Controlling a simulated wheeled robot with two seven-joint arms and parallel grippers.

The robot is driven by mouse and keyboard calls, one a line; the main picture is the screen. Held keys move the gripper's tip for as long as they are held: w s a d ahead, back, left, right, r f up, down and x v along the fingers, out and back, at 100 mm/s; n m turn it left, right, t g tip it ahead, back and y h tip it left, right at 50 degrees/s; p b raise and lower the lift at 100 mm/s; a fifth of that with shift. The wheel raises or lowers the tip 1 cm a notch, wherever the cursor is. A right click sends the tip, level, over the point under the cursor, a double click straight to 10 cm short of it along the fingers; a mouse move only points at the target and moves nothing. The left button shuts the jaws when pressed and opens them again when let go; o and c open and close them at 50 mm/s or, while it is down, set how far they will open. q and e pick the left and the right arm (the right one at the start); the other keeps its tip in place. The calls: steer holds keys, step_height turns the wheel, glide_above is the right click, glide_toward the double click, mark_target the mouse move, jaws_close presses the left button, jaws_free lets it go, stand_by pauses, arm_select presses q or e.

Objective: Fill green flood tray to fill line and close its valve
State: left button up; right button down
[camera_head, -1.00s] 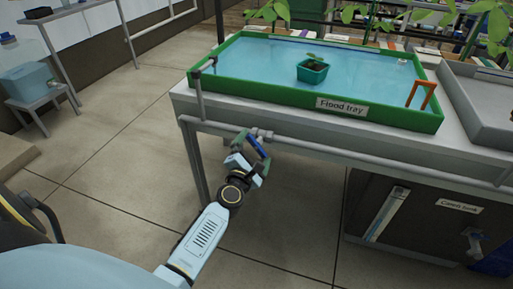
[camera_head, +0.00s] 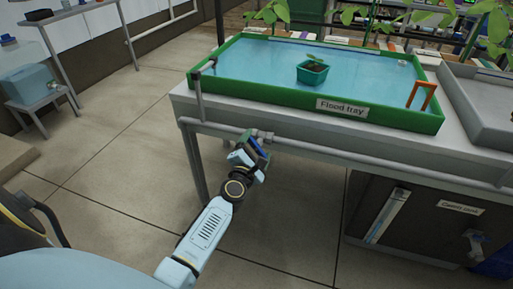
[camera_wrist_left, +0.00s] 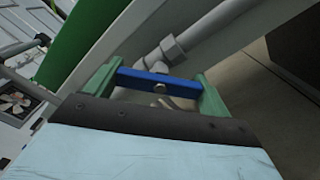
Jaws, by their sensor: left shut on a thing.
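The green flood tray (camera_head: 290,98) holds a sheet of blue water, with a label on its front wall. An orange hoop-shaped marker (camera_head: 421,95) stands at its front right corner; whether the water meets a fill line is too small to tell. The valve's blue handle (camera_head: 258,149) sits on the grey pipe under the tray's front left. My left gripper (camera_head: 255,146) is shut on this handle. In the left wrist view the blue handle (camera_wrist_left: 160,83) spans between my green fingers (camera_wrist_left: 158,88), with the pipe fitting behind. My right gripper is out of view.
A small green pot (camera_head: 312,73) with a seedling is in the tray's water. A grey tray (camera_head: 480,108) is to the right on the bench. A dark tank (camera_head: 410,215) stands below. A blue container (camera_head: 28,84) is on a stool at left. The floor between is clear.

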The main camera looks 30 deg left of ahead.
arm_select(q)
steer(key=shift+m, duration=0.3)
steer(key=shift+m+p, duration=0.3)
steer(key=shift+m, duration=0.6)
steer(key=shift+m+p, duration=0.3)
steer(key=shift+m, duration=0.1)
steer(key=shift+m+p, duration=0.85)
steer(key=shift+m, duration=1.35)
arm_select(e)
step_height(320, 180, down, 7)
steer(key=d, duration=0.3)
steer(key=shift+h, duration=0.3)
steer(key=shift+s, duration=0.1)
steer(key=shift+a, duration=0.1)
arm_select(q)
steer(key=o, duration=0.9)
